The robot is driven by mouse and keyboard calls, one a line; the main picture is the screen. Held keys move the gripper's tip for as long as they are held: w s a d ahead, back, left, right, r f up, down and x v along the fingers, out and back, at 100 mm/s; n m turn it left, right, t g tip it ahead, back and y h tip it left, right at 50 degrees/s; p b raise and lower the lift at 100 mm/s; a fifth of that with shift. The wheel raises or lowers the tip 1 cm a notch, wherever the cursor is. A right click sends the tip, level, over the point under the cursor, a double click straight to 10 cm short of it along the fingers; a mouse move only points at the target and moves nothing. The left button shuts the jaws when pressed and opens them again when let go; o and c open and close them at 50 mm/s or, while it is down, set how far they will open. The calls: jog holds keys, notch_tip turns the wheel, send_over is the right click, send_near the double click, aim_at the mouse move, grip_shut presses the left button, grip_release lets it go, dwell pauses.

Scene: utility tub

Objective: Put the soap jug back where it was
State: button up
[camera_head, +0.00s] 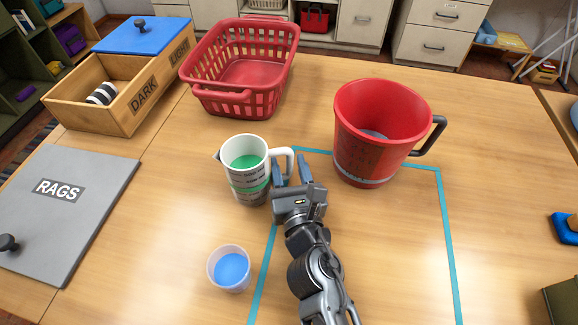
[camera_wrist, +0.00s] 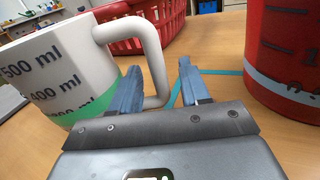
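A white measuring jug (camera_head: 234,180) with ml marks, a green band and green contents stands upright on the table, left of the teal tape outline. I take it as the soap jug. Its pale handle points right, toward my gripper (camera_head: 291,171). In the wrist view the jug (camera_wrist: 50,75) is at the left, and its handle (camera_wrist: 153,50) shows beyond and partly between the fingertips. My gripper (camera_wrist: 160,92) is open, with a clear gap between its fingers. The left finger overlaps part of the jug and handle; whether it touches cannot be told.
A red bucket (camera_head: 365,145) with a dark handle stands at the back of the teal outline (camera_head: 442,220). A cup (camera_head: 223,284) of blue liquid stands front left. Behind are a red basket (camera_head: 236,102) and a wooden box (camera_head: 75,105). A grey RAGS lid (camera_head: 80,235) lies left.

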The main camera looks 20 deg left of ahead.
jog(key=shift+r, duration=0.1)
jog(key=shift+s+d, duration=0.1)
jog(key=shift+s, duration=0.05)
jog(key=p+v, duration=0.1)
jog(key=v, duration=1)
jog(key=shift+s+d, duration=0.2)
jog(key=shift+s, duration=0.1)
